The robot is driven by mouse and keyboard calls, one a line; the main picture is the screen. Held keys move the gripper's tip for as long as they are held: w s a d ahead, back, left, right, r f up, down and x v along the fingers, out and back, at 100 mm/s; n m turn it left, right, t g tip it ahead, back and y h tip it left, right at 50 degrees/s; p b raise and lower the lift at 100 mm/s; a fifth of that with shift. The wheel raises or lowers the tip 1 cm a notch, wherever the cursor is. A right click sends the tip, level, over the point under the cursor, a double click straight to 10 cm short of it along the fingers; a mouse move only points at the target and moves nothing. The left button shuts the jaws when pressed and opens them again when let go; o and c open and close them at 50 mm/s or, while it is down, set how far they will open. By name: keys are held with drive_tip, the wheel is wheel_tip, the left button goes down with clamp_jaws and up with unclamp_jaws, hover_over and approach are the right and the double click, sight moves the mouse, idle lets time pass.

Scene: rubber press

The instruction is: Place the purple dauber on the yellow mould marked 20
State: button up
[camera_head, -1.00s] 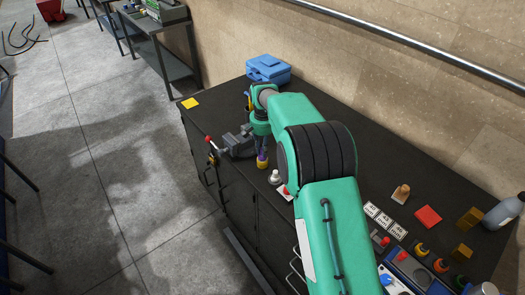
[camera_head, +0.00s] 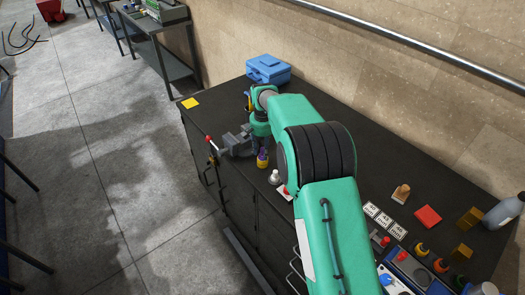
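The small purple dauber (camera_head: 262,153) is near the front edge of the dark bench, left of centre. A small yellow piece (camera_head: 262,164) shows directly beneath it, which looks like the yellow mould; no number can be read on it. The dauber appears upright over the yellow piece, but I cannot tell whether they touch. My gripper (camera_head: 261,146) points down from the green wrist, right above the dauber. Its fingers are small and dark, partly hidden by the wrist, so their opening is unclear.
A grey vise (camera_head: 238,142) with a red-tipped handle stands close left of my gripper. A blue case (camera_head: 268,69) lies behind. Stamps, a red block (camera_head: 428,217), brass blocks (camera_head: 470,218) and ink bottles fill the right.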

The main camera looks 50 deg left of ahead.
sight(262, 149)
wheel_tip(262, 149, up, 12)
drive_tip(key=shift+p, duration=0.35)
idle(0.9)
drive_tip(key=shift+r, duration=0.1)
